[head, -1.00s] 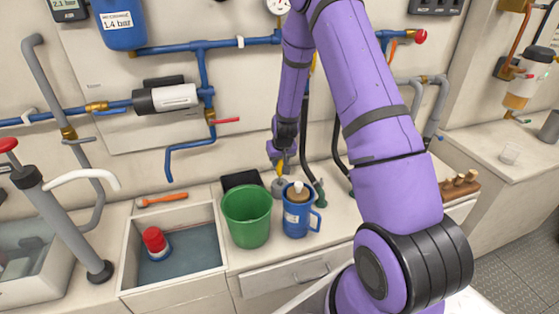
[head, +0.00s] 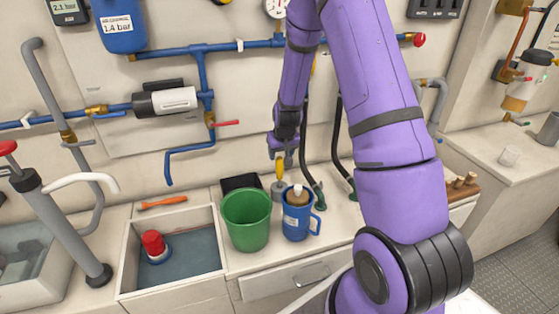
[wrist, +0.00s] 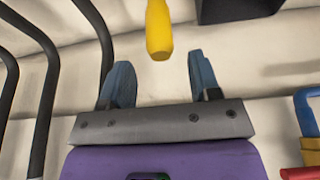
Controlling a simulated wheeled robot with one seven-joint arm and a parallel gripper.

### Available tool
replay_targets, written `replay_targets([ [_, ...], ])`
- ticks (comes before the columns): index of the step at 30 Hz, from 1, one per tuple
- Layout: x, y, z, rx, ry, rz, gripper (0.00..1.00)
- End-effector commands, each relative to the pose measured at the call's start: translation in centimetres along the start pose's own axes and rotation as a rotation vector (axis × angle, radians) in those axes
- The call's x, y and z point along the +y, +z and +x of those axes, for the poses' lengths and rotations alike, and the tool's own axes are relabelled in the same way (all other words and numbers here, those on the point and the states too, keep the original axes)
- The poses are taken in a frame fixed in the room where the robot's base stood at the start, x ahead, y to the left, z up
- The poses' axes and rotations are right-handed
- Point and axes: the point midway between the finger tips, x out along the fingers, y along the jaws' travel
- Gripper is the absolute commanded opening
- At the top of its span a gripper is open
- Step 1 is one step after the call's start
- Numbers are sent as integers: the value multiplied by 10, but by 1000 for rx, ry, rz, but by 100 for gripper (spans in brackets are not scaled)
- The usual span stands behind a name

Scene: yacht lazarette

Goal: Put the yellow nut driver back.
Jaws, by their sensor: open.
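The yellow nut driver (head: 281,170) stands roughly upright at the back of the counter, its lower end at a small grey round holder (head: 278,189). I cannot tell how deep it sits in it. Its yellow handle end also shows at the top of the wrist view (wrist: 159,30); the rest is out of frame there. My gripper (head: 283,152) is just above the handle. In the wrist view my gripper (wrist: 162,78) has its two fingers wide apart, with nothing held between them, and the handle end is beyond the fingertips.
A blue mug (head: 297,222) and a green bucket (head: 246,220) stand in front of the holder, with a black box (head: 240,183) behind the bucket. Black hoses (head: 344,146) hang close to the right. Blue pipes (head: 204,76) run along the wall.

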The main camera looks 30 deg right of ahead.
Motion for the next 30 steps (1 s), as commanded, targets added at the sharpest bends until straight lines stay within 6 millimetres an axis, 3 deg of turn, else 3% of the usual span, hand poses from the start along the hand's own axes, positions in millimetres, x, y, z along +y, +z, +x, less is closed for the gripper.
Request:
replay_targets([
  [6, -1, 0, -36, 1, -1, -2, 57],
  [17, -3, -1, -68, 4, -4, -4, 57],
  [20, -10, -1, -92, 13, -15, -15, 57],
  [30, -46, 24, -221, 51, -69, -82, 57],
])
